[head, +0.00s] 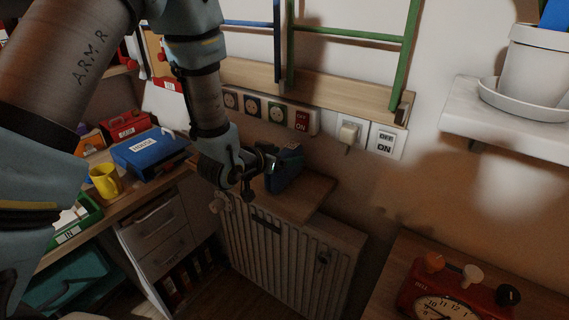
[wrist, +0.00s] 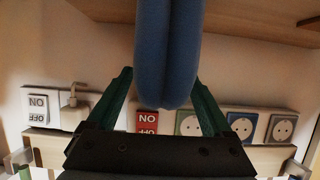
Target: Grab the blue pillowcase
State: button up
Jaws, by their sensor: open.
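The blue pillowcase (head: 286,168) appears as a folded blue bundle on the wooden shelf (head: 312,196) above the radiator. My gripper (head: 266,160) is at its left side in the head view and hides part of it. In the wrist view the pillowcase (wrist: 168,45) hangs into the picture from the top as a rounded, doubled fold. The two green fingers of my gripper (wrist: 160,80) stand apart, one on each side of that fold. Gaps show beside the cloth, and the fingers are not closed on it.
The white ribbed radiator (head: 285,255) stands below the shelf. A row of sockets and a red switch (head: 301,121) is on the wall behind. A desk at left holds a blue box (head: 150,152) and a yellow mug (head: 106,181). A red clock (head: 445,300) is at lower right.

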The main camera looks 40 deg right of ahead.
jog(key=shift+d, duration=0.1)
jog(key=shift+c, duration=0.2)
grip_shut()
dwell(0.5)
